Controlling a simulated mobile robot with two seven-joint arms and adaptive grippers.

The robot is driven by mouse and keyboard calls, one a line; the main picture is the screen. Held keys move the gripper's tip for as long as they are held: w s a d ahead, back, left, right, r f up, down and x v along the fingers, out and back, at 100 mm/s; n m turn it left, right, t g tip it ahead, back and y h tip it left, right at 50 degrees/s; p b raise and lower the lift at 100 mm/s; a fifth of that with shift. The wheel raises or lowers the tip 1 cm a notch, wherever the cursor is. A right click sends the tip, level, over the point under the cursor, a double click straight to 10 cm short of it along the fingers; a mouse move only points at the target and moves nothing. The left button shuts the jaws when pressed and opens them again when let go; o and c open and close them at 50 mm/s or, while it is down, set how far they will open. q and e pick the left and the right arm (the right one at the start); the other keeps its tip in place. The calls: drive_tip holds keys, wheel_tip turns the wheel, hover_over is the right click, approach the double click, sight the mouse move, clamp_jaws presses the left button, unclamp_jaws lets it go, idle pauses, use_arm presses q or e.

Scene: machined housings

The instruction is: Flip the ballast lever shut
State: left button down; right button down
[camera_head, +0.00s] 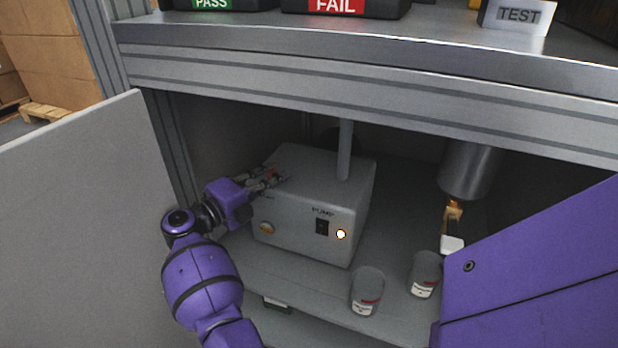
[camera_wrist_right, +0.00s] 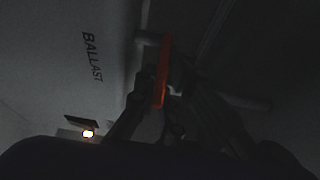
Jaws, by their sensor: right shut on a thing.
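The pump (camera_head: 300,210) is a pale grey box with a PUMP label, a dark switch and a lit lamp on its front. It stands inside the cabinet. The red ballast lever (camera_wrist_right: 163,65) shows in the right wrist view, near the BALLAST lettering. In the head view only a small red bit of the lever (camera_head: 272,172) shows at the pump's upper left. My right gripper (camera_head: 275,181) is at that corner, its dark fingers closed on the lever. The fingers hide part of the lever and its pivot. My left gripper is not in view.
A vertical pipe (camera_head: 345,150) rises from the pump. Two labelled jars (camera_head: 367,291) (camera_head: 424,274) stand on the shelf before it. A grey cylinder (camera_head: 470,170) hangs at right. The bench edge (camera_head: 350,85) is above; an open grey door (camera_head: 80,220) is at left.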

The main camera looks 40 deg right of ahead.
drive_tip(key=shift+a+g, duration=0.1)
drive_tip(key=shift+g, duration=0.2)
drive_tip(key=c, duration=2.1)
unclamp_jaws()
drive_tip(key=shift+w, duration=0.1)
